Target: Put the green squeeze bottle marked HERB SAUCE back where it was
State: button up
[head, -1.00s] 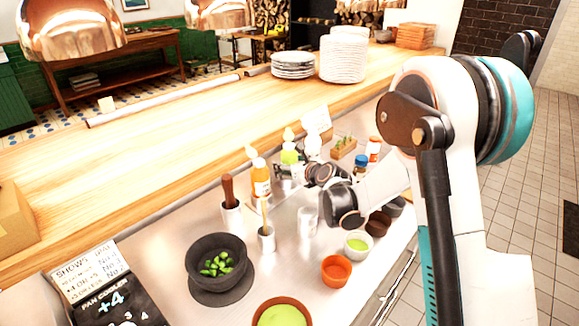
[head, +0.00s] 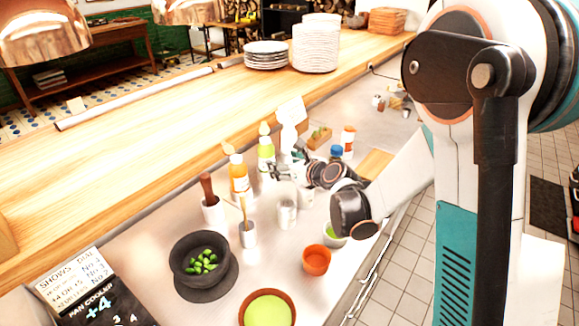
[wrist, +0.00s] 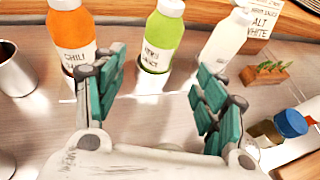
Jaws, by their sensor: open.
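The green squeeze bottle (head: 266,148) with a cream cap stands upright on the steel counter, between the orange bottle and a white bottle. In the wrist view the green bottle (wrist: 163,42) shows a white label, partly legible, ending in "SAUCE". My gripper (wrist: 158,78) is open and empty, its teal-padded fingers spread apart. The bottle stands just beyond the fingertips, roughly centred between them, with a visible gap. In the head view my gripper (head: 283,170) is low beside the bottle, at its right.
The orange CHILI bottle (wrist: 70,35) stands left, the white bottle (wrist: 227,38) right, with a small herb planter (wrist: 265,73) beyond. A blue-capped jar (wrist: 290,123) is near my right finger. A steel cup (head: 287,213), mortar (head: 203,262) and bowls crowd the front.

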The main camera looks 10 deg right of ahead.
jog(key=s+d+r+n+g+h, duration=0.1)
jog(key=s+d+r+n+g, duration=0.1)
jog(key=s+r+n, duration=0.45)
jog(key=s+d+r+n+g+h, duration=0.1)
jog(key=s+d+r+n, duration=0.15)
jog(key=s+n, duration=0.75)
jog(key=s+d+n+g+h, duration=0.1)
jog(key=s+d+n+h, duration=0.1)
jog(key=s+n, duration=0.5)
jog(key=s+d+n+g+h, duration=0.1)
jog(key=s+d+n+h, duration=0.1)
jog(key=s+d+n, duration=0.2)
jog(key=s+n, duration=0.3)
jog(key=s, duration=0.4)
jog(key=shift+s+d, duration=0.2)
jog(key=shift+d, duration=0.2)
jog(key=shift+f, duration=0.1)
jog(key=shift+c, duration=0.5)
